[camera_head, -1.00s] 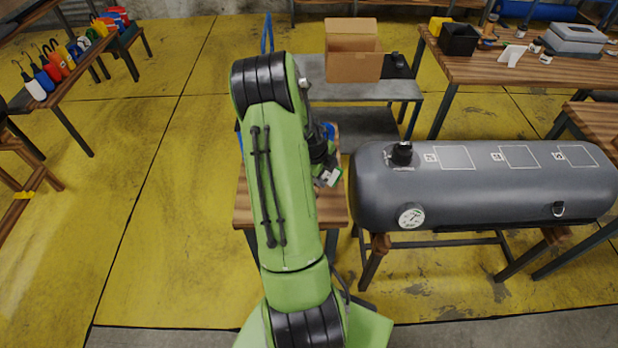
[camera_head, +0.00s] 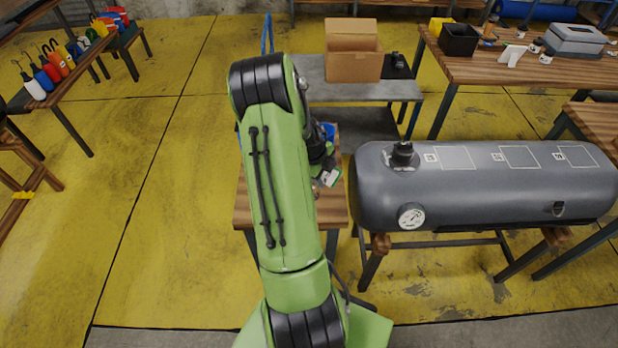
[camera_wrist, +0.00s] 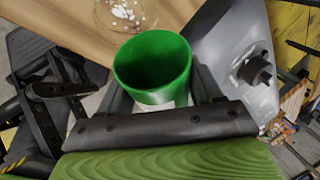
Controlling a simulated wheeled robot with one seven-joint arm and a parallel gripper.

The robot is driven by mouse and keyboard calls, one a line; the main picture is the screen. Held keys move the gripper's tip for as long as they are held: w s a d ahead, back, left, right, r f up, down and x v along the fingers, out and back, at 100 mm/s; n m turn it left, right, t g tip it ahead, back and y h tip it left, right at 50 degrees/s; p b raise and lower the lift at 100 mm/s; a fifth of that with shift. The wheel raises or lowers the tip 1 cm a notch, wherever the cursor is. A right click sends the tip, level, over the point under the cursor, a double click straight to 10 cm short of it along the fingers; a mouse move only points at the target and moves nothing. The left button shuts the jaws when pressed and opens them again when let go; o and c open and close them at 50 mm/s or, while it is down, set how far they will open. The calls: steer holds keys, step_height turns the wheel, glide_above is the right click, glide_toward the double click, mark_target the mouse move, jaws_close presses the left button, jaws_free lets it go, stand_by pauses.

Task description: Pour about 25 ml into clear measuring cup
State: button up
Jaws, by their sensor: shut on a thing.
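A green, open-topped container (camera_wrist: 153,66) with a paler lower part is in my gripper (camera_wrist: 160,90) in the wrist view. The dark fingers are shut on it from both sides. Its inside is dark green and I cannot see its contents. A clear round vessel (camera_wrist: 125,10), apparently the measuring cup, stands on the wooden table just beyond it, partly cut off by the top edge, with white marks on it. In the head view my gripper (camera_head: 326,176) is over the small wooden table (camera_head: 333,208); my arm hides most of what is there.
A grey tank (camera_head: 480,195) with a gauge (camera_head: 411,216) lies close to the table's right side. Something blue (camera_head: 328,131) shows at the table's back, beside my arm. A cardboard box (camera_head: 353,66) stands on a grey bench behind. The yellow floor at left is open.

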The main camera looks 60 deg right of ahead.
steer(key=b, duration=0.2)
steer(key=f+t+b, duration=0.1)
steer(key=b, duration=0.1)
steer(key=shift+s+d+t, duration=0.15)
steer(key=shift+s+t, duration=0.15)
steer(key=shift+s+f+m+t+b, duration=0.15)
steer(key=shift+f+m+t+b, duration=0.15)
steer(key=shift+t+b, duration=0.55)
steer(key=shift+r, duration=0.35)
steer(key=shift+w+r, duration=0.15)
steer(key=shift+w, duration=0.1)
steer(key=shift+s, duration=0.1)
